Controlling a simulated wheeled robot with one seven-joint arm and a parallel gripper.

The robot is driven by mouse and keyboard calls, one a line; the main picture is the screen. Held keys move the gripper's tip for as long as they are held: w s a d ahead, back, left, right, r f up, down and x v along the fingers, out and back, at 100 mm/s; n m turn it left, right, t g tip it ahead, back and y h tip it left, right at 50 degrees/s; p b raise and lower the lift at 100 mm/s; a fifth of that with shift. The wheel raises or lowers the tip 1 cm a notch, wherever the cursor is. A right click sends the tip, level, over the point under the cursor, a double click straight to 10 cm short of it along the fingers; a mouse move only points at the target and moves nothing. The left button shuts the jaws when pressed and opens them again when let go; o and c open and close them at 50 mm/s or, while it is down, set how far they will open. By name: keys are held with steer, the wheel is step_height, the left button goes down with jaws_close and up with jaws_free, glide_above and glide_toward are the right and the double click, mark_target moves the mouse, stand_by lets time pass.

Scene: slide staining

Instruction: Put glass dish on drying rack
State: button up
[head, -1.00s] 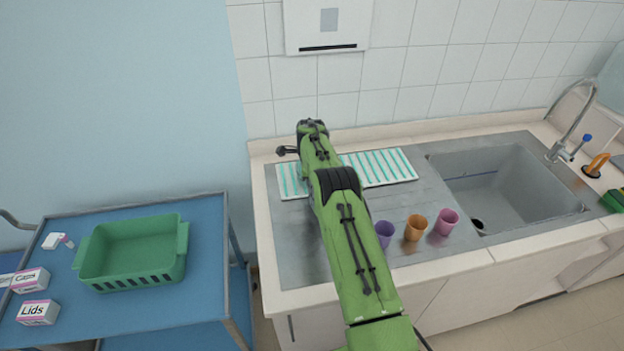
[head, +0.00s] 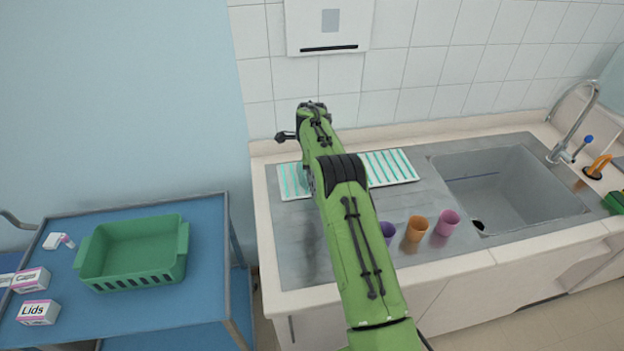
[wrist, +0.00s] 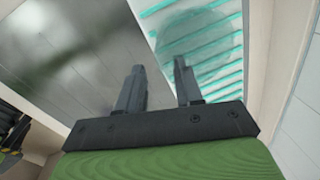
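The glass dish (wrist: 197,32) is a clear round shape at the top of the wrist view. In the head view the rack (head: 392,167) lies on the steel counter by the tiled wall, partly hidden behind my green arm. My gripper is hidden there, and the dish is hard to make out.
Purple (head: 387,232), orange (head: 416,229) and pink (head: 447,222) cups stand on the counter front, right of my arm. The sink (head: 500,190) is farther right. A blue cart (head: 205,290) at left carries a green basket (head: 135,272) and small boxes.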

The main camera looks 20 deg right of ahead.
steer(key=s+a+r+n+t, duration=0.1)
steer(key=s+a+r+n, duration=0.2)
steer(key=r, duration=0.6)
steer(key=s+a+r+n, duration=0.1)
steer(key=s+r+n, duration=0.25)
steer(key=r, duration=0.65)
steer(key=s+a+r+n+t, duration=0.1)
steer(key=s+a+r+n, duration=0.1)
steer(key=s+r+n, duration=0.3)
steer(key=s+a+r, duration=0.2)
steer(key=s, duration=0.5)
steer(key=s+a+f+n+t, duration=0.1)
steer(key=s+n, duration=0.4)
steer(key=s, duration=0.6)
steer(key=s+a+f+n+t, duration=0.1)
steer(key=s+a+f+n, duration=0.2)
steer(key=s, duration=0.9)
steer(key=n, duration=0.3)
steer(key=shift+s+a+f+y, duration=0.25)
steer(key=shift+a+f+y, duration=0.1)
steer(key=shift+y, duration=0.05)
